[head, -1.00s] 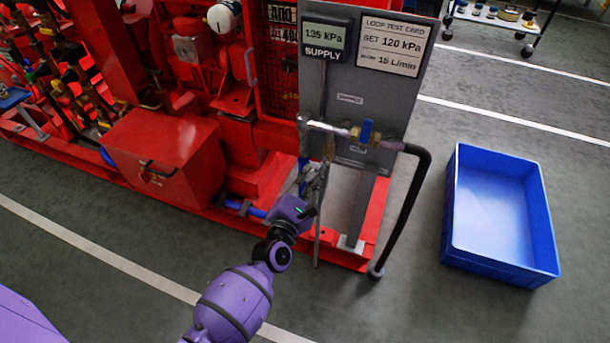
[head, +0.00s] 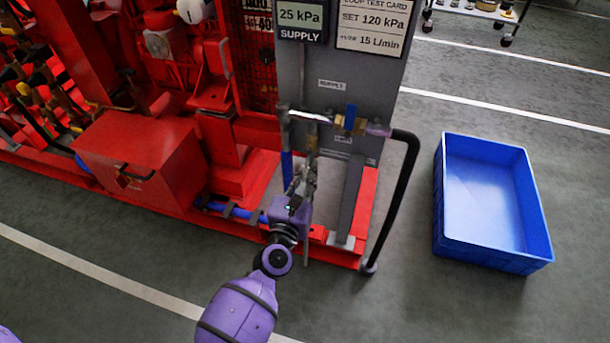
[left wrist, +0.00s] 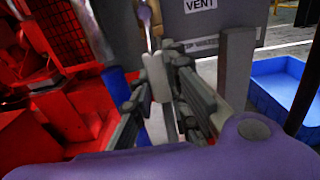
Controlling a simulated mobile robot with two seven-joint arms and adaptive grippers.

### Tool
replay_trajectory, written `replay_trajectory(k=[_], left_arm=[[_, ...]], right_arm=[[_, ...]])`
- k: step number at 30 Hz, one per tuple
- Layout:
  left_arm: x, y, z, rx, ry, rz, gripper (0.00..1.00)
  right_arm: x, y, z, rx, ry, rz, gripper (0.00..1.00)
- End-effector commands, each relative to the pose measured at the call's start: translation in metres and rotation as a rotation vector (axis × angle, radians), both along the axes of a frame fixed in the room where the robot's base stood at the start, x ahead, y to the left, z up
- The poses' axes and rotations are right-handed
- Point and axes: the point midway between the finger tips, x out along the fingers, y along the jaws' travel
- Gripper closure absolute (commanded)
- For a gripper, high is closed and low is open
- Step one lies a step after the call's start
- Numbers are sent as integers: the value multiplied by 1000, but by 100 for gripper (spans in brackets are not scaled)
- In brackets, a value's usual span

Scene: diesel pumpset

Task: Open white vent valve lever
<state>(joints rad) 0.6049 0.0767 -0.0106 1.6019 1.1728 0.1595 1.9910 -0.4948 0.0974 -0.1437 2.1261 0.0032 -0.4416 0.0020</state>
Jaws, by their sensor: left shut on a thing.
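The white vent valve lever (left wrist: 157,76) shows in the left wrist view as a pale upright bar below the VENT label (left wrist: 199,5). My left gripper (left wrist: 160,88) is shut on it, with one dark finger on each side. In the head view my left gripper (head: 304,180) is in front of the lower part of the grey panel (head: 345,85), below the pipe. It hides most of the lever there. My right gripper is in neither view.
A valve with a blue handle (head: 350,117) sits on the pipe to the upper right. A black hose (head: 391,205) runs down to the floor. The SUPPLY display (head: 301,20) appears to read 25 kPa. A blue crate (head: 441,205) stands to the right on clear floor.

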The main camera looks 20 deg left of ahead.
Motion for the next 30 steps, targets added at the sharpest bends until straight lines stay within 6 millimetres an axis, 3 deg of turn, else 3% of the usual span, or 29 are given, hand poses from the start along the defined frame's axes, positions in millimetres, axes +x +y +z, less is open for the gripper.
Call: replay_trajectory(k=[10,11,15,25,30], left_arm=[[0,-1,0,-13,1,-1,100],[0,-1,0,-13,1,-1,85],[0,-1,0,-11,0,-1,66],[-2,0,0,-7,1,0,66],[-20,1,-1,-7,3,1,66]], right_arm=[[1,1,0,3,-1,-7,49],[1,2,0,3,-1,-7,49],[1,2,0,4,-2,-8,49],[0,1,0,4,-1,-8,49],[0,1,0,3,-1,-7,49]])
